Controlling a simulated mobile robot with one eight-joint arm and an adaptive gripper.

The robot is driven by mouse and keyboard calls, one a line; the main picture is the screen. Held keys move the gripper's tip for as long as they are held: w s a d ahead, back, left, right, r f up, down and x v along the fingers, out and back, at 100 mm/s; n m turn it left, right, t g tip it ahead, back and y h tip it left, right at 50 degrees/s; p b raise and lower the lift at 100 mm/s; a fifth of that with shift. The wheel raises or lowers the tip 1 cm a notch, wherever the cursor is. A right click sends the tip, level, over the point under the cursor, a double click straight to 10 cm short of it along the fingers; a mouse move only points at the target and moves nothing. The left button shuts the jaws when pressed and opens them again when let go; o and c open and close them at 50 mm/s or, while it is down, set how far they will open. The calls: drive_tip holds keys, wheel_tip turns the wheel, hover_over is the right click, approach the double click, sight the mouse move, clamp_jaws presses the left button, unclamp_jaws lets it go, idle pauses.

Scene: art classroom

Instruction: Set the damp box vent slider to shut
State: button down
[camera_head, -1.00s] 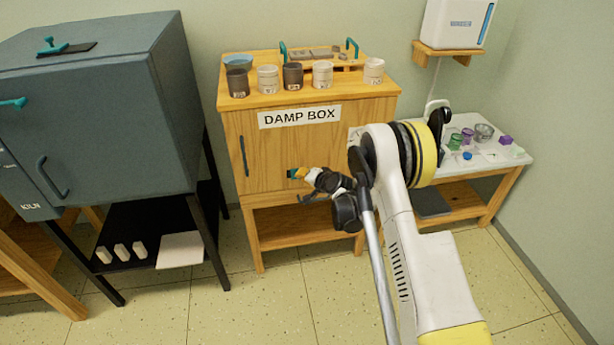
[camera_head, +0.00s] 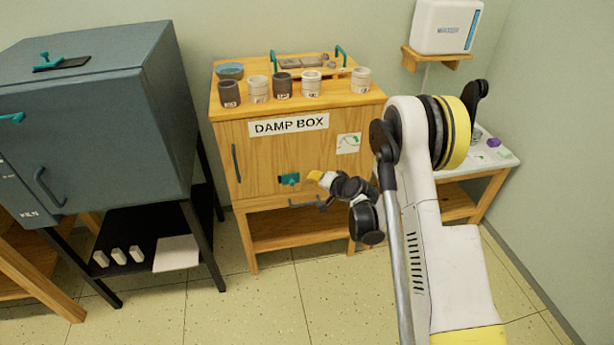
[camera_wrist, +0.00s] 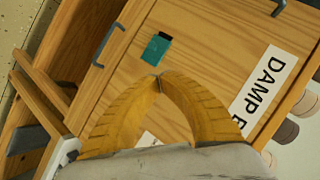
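The damp box (camera_head: 262,155) is a wooden cabinet with a "DAMP BOX" label. Its teal vent slider (camera_head: 289,180) sits low on the front. In the wrist view the teal slider (camera_wrist: 156,49) lies just beyond my fingertips, with a small dark opening at its edge on the door-handle side. My gripper (camera_head: 314,176) is just right of the slider in the head view, with a visible gap between them. In the wrist view the yellow fingers of my gripper (camera_wrist: 158,78) meet at the tips with nothing between them.
A dark handle (camera_head: 236,163) is on the box's left front; a grey bar handle (camera_head: 305,203) is below the slider. A small diagram card (camera_head: 348,143) is at the right. Several cups (camera_head: 282,86) stand on top. The kiln (camera_head: 90,120) stands left, a white table (camera_head: 492,158) right.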

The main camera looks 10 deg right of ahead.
drive_tip(key=d+f+m+t+y, duration=0.1)
drive_tip(key=d+f+y, duration=0.25)
drive_tip(key=d, duration=0.25)
drive_tip(key=b, duration=0.3)
approach(295, 180)
drive_tip(key=w, duration=0.4)
drive_tip(key=a, duration=0.1)
drive_tip(key=b, duration=0.1)
drive_tip(key=a+f, duration=0.1)
drive_tip(key=shift+w+a+h, duration=0.3)
drive_tip(key=shift+h, duration=0.05)
drive_tip(key=shift+a+f+b, duration=0.15)
drive_tip(key=shift+a+b, duration=0.15)
drive_tip(key=shift+a, duration=0.1)
